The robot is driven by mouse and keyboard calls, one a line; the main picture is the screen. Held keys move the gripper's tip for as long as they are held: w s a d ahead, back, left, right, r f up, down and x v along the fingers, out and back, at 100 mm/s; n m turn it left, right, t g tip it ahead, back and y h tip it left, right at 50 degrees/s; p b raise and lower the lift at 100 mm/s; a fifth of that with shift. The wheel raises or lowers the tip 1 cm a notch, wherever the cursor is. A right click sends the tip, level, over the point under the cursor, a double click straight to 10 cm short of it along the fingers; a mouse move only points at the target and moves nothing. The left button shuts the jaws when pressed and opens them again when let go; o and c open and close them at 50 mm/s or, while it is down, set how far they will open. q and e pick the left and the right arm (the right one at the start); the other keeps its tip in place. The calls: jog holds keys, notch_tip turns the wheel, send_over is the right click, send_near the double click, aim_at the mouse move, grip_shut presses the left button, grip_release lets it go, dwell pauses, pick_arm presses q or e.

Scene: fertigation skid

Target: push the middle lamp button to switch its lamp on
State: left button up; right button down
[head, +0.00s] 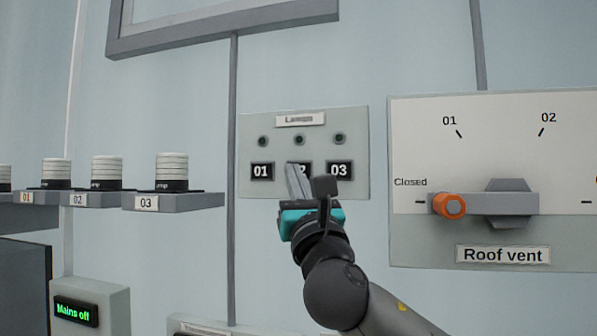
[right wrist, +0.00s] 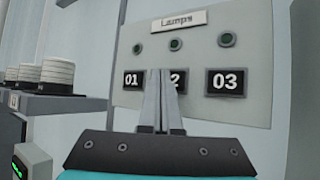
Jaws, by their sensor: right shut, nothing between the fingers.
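The lamp panel (head: 255,122) is a grey plate on the wall labelled "Lamps". It has three dark green lamps in a row; the middle lamp (head: 299,140) looks unlit. Below are three black buttons: button 01 (head: 261,171), the middle button 02 (right wrist: 179,80) and button 03 (head: 339,170). My right gripper (head: 292,168) is shut and empty, its fingertips in front of the left part of the middle button. In the right wrist view the fingers (right wrist: 159,76) also cover part of that button. I cannot tell whether they touch it. My left gripper is not in view.
A roof vent panel (head: 420,240) with an orange-tipped handle (head: 450,206) is on the right. Small shelves (head: 185,201) with stacked white discs stick out on the left. A display reading "Mains off" (head: 76,311) is at lower left.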

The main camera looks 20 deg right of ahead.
jog(key=shift+w+d, duration=0.1)
dwell(0.3)
jog(key=shift+w+d, duration=0.2)
jog(key=shift+w, duration=0.15)
dwell(0.4)
jog(key=shift+a+p, duration=0.1)
jog(key=shift+p, duration=0.2)
jog(key=shift+s+a, duration=0.2)
jog(key=shift+s, duration=0.25)
jog(key=s+a+p, duration=0.1)
jog(key=s+a, duration=0.2)
jog(key=s, duration=0.2)
jog(key=shift+a, duration=0.2)
